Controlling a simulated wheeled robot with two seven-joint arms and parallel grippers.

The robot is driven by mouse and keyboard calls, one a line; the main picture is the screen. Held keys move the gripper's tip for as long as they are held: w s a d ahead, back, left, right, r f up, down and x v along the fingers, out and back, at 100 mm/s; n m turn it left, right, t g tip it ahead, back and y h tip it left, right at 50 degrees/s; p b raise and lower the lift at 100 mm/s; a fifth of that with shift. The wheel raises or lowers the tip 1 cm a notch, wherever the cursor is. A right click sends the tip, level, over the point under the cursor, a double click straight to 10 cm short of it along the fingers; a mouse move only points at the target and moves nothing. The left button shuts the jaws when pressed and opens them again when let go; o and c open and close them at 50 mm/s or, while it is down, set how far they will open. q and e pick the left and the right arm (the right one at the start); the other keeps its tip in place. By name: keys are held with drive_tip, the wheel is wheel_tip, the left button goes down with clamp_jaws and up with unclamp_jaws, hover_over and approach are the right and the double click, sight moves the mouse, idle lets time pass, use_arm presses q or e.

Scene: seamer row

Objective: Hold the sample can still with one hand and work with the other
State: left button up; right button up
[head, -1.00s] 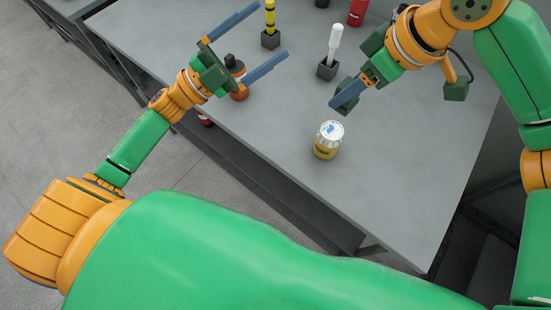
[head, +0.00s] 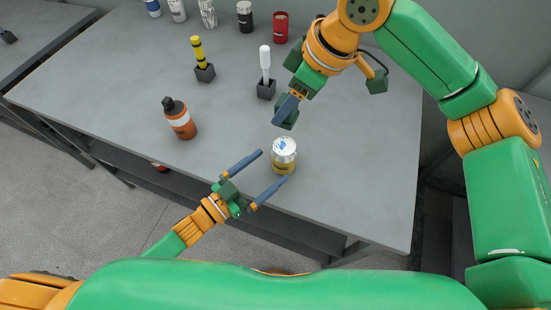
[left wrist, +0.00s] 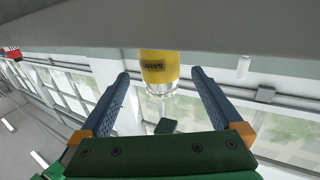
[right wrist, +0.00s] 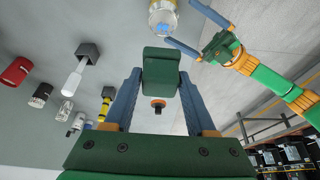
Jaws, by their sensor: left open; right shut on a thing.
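The sample can (head: 284,158) stands upright on the table, with a silver lid, a blue mark on top and a yellow label. In the left wrist view the can (left wrist: 158,68) appears inverted, centred between the fingers. My left gripper (head: 274,165) is open and low at the table's front edge, its fingertips pointing at the can with a gap around it. My right gripper (head: 286,108) is behind the can and above it, shut on a dark green block-shaped tool (right wrist: 161,72) with a small dark and orange tip.
An orange bottle with black cap (head: 180,120) stands to the left. A yellow-black tool (head: 200,55) and a white-handled tool (head: 265,62) stand in dark holders. A red can (head: 281,27) and several others line the back. The table right of the can is clear.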

sight(275, 163)
use_arm(q)
drive_tip(key=x, duration=0.4)
drive_tip(key=shift+w+d, duration=0.1)
drive_tip(key=shift+w, duration=0.05)
drive_tip(key=c, duration=1.4)
drive_tip(key=shift+c, duration=0.2)
